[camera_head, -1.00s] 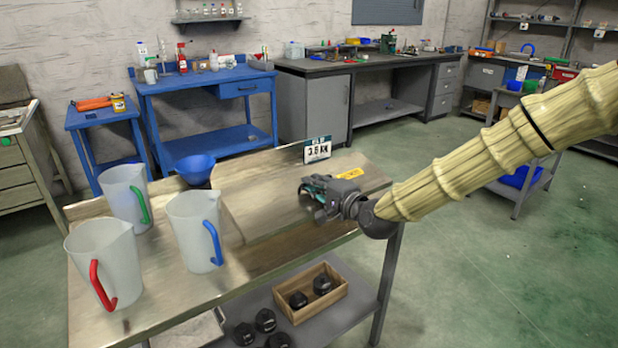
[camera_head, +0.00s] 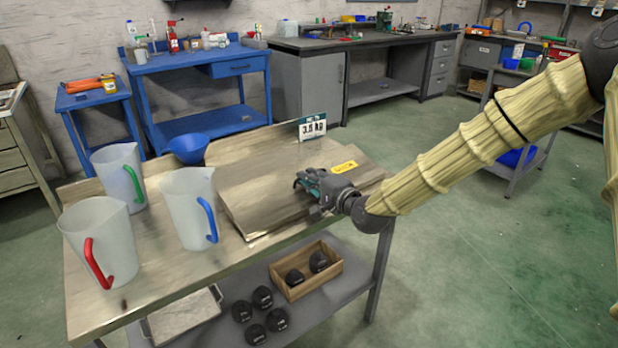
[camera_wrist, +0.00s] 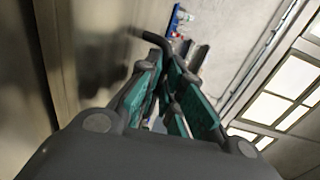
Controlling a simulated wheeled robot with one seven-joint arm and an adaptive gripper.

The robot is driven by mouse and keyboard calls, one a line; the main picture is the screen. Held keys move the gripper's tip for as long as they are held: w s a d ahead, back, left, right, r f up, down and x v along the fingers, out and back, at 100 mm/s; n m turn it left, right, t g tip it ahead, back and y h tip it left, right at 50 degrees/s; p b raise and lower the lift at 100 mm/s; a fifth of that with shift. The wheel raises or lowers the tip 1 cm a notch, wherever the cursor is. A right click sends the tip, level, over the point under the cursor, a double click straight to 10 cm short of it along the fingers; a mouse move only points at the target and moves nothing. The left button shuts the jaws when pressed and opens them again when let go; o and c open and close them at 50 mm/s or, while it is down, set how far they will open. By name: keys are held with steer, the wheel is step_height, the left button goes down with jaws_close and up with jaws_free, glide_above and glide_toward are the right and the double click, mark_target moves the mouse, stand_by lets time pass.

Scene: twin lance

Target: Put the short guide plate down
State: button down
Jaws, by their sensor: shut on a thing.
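The short guide plate appears to be the wood-coloured board (camera_head: 262,187) with a yellow label (camera_head: 344,167), low over the right part of the workbench (camera_head: 130,305). Whether its underside touches the bench I cannot tell. My gripper (camera_head: 308,184) is at its right part, beside the label. In the wrist view, my gripper's teal fingers (camera_wrist: 172,95) are close together, with a dark bent bar (camera_wrist: 148,38) at their tips. The grip itself is partly hidden. A brown surface (camera_wrist: 95,45) fills the left of that view.
Clear jugs with red (camera_head: 100,245), blue (camera_head: 188,208) and green (camera_head: 118,178) handles stand left of the plate. A wooden crate (camera_head: 306,270) and black weights are on the lower shelf.

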steer(key=c, duration=2)
jaws_free()
steer(key=o, duration=0.4)
steer(key=shift+o, duration=0.2)
steer(key=shift+s+r, duration=0.1)
steer(key=shift+r, duration=0.05)
steer(key=v, duration=1.2)
steer(key=shift+p, duration=0.4)
